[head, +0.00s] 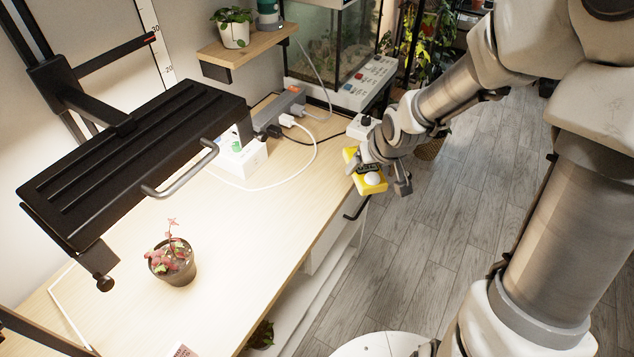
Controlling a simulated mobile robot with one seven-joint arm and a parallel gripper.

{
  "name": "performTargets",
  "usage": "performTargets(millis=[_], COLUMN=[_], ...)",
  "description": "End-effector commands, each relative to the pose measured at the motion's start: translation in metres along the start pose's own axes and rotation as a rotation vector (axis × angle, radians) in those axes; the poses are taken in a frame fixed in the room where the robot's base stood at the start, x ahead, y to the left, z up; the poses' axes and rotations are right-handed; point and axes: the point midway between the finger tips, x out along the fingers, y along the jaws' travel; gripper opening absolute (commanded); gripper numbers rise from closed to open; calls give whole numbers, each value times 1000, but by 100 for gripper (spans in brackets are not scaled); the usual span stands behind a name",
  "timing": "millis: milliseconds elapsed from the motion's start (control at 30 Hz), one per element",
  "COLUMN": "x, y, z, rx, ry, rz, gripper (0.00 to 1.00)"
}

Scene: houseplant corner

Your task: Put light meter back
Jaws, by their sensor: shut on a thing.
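The light meter (371,184) is a yellow handheld device with a white dome on its face. It shows in the head view, right of centre, at the right edge of the wooden bench. My gripper (376,172) is shut on it and holds it tilted. Part of the meter is hidden behind the gripper fingers. I cannot tell whether the meter is just above the bench edge or out over the floor beside it.
A potted red-leaved plant (173,260) stands on the bench (245,235) under a black lamp (135,150) with a metal handle. White cables and a power strip (283,105) lie at the back, near a glass tank (325,45). The bench's middle is clear.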

Motion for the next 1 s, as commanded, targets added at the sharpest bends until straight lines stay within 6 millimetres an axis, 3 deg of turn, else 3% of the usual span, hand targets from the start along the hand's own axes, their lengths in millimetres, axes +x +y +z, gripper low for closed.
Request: performTargets(millis=[800,1000], x=[84,96], y=[-77,-90], z=[-22,-28], rx=[-7,-3], ry=[2,1], rz=[-4,-2], gripper=[2,2])
